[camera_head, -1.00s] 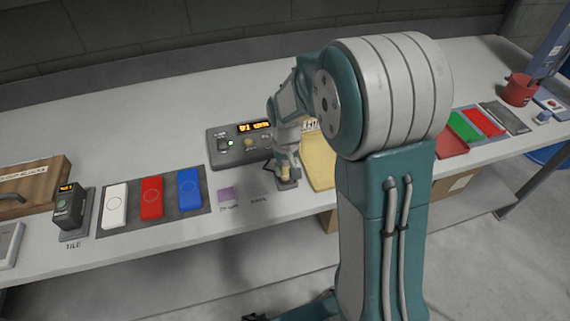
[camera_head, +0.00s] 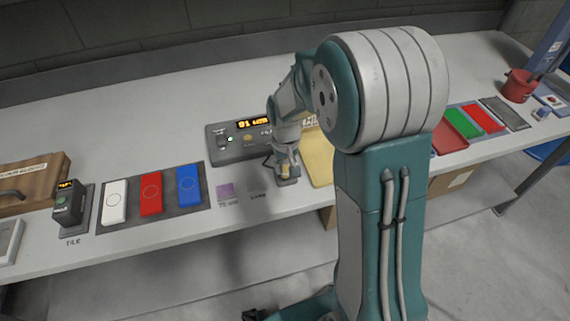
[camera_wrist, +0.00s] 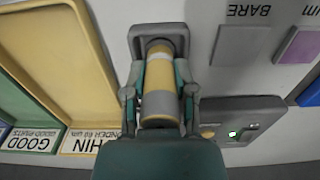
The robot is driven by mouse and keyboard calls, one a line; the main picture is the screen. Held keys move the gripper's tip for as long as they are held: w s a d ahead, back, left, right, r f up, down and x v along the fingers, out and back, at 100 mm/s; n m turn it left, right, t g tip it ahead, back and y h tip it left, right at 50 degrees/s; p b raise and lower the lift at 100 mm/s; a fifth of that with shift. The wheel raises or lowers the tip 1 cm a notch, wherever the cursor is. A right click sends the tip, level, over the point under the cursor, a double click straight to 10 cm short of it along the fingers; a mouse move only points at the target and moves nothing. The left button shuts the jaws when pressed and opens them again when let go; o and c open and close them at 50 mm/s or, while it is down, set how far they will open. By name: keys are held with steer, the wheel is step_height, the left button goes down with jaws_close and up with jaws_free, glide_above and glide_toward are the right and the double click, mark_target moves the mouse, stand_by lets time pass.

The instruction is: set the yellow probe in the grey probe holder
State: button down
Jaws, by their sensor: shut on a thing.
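The yellow probe (camera_wrist: 160,76), a short cylinder with grey bands, is between the fingers of my gripper (camera_wrist: 160,92) in the wrist view. My gripper is shut on it. The grey probe holder (camera_wrist: 146,30) is a flat grey block directly beyond the probe's far end. The probe hides much of it, and I cannot tell whether the probe is seated in it or just above. In the head view my gripper (camera_head: 287,160) is low over the bench, and the holder (camera_head: 288,183) shows as a dark base just under it.
A grey gauge box (camera_head: 240,142) with a lit display stands behind my gripper. A yellow tray (camera_head: 318,158) lies close on the right. A purple tile (camera_head: 226,191) and a grey BARE patch (camera_wrist: 241,44) lie on the other side. White, red and blue blocks sit farther left.

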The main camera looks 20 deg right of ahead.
steer(key=shift+c, duration=1.7)
jaws_free()
steer(key=shift+f, duration=0.1)
step_height(320, 180, up, 12)
steer(key=shift+f, duration=0.1)
